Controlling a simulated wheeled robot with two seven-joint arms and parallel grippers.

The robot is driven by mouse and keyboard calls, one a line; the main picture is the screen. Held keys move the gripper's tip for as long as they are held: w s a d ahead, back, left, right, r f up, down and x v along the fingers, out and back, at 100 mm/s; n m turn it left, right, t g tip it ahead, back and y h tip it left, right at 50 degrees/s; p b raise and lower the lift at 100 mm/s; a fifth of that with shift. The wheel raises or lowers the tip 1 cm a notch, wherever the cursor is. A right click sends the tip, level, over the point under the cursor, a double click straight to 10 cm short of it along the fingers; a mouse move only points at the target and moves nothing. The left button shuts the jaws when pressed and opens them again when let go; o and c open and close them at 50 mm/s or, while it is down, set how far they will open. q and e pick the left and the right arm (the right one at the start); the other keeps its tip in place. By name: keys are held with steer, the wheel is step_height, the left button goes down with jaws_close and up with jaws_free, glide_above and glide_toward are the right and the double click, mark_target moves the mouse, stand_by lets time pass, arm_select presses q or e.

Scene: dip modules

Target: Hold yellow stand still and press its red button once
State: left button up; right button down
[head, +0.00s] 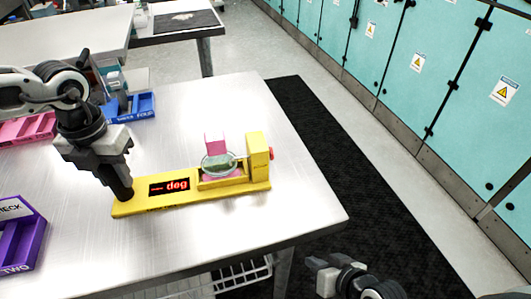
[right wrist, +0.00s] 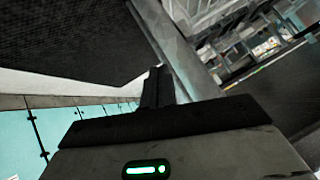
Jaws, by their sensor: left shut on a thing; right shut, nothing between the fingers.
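The yellow stand (head: 188,193) lies along the metal table near its right edge. The red button (head: 271,153) sticks out of the right face of that block. A round glass dish with greenish content (head: 218,163) sits on the stand in front of a pink plate. My left gripper (head: 124,195) points down and is shut on the stand's left end. My right gripper (head: 322,270) is off the table at the bottom right, apart from the button; it shows shut and empty in the right wrist view (right wrist: 157,85).
A blue tray (head: 135,107), a pink tray (head: 25,130) and a purple tray (head: 18,240) stand on the table's left part. A wire basket (head: 240,277) is below the table edge. Teal cabinets (head: 430,80) line the right. The tabletop around the stand is mostly clear.

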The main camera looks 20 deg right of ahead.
mark_target(271, 153)
steer(key=w+d+r+m+t+y, duration=0.1)
steer(key=w+d+r+m+t, duration=0.15)
steer(key=d+r+m, duration=0.35)
steer(key=w+d+r+m+t+y, duration=0.1)
steer(key=w+d+r+m, duration=0.15)
steer(key=d+m, duration=0.35)
steer(key=a+r+n+y, duration=0.2)
steer(key=r+y, duration=0.1)
steer(key=r, duration=0.4)
steer(key=w+a+r+n+y, duration=0.1)
steer(key=a+r+n+y, duration=0.1)
steer(key=r, duration=0.4)
steer(key=shift+w+r+y, duration=0.3)
steer(key=shift+r+y, duration=0.1)
steer(key=shift+y, duration=0.5)
steer(key=shift+t, duration=0.25)
steer(key=x, duration=1)
steer(key=shift+d, duration=0.1)
steer(key=a, duration=0.2)
steer(key=shift+w+a, duration=0.1)
steer(key=shift+a, duration=0.15)
steer(key=shift+w+a, duration=0.1)
steer(key=shift+a, duration=0.7)
